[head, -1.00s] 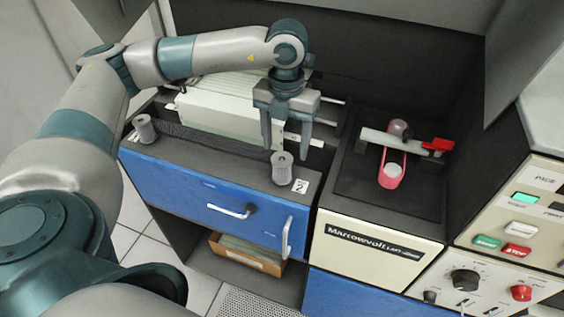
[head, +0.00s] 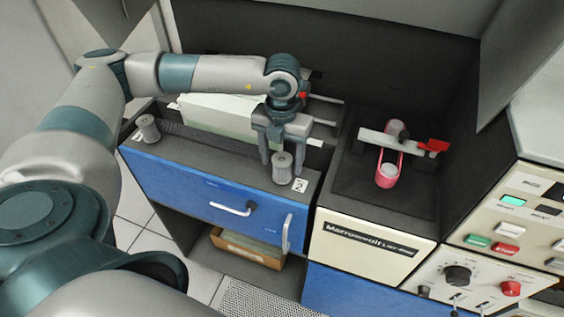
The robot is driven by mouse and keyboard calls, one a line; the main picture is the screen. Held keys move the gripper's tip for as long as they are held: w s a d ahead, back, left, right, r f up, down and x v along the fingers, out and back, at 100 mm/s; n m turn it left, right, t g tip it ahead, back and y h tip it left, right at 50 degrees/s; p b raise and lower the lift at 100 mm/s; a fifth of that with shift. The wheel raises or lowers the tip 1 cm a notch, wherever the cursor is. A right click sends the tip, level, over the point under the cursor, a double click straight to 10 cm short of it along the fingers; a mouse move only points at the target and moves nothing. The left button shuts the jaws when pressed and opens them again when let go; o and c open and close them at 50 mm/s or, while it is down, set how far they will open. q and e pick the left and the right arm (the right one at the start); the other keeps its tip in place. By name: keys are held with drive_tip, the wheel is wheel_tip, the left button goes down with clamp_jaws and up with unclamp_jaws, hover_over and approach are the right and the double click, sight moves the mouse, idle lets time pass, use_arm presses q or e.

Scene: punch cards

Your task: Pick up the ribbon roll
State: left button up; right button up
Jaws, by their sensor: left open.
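A grey upright roll (head: 282,171) stands at the front right corner of the dark top above the blue cabinet. I take it for the ribbon roll. A similar grey roll (head: 148,128) stands at the left end, and a dark strip (head: 208,142) runs between the two. My left gripper (head: 283,160) points down at the right roll, open, with one finger on each side of its upper part. I cannot tell whether the fingers touch it. My right gripper is not in view.
A pale card block (head: 215,115) lies behind the strip. To the right, a pink band (head: 389,178) loops around two posts beside a red lever (head: 433,147). A control panel (head: 500,235) is at far right. The blue drawer front (head: 200,180) has handles.

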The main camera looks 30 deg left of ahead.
use_arm(q)
drive_tip(key=shift+f, duration=0.9)
drive_tip(key=c, duration=1.2)
drive_tip(key=shift+r, duration=0.45)
wheel_tip(320, 180, up, 9)
drive_tip(key=b, duration=0.4)
drive_tip(key=shift+r, duration=0.1)
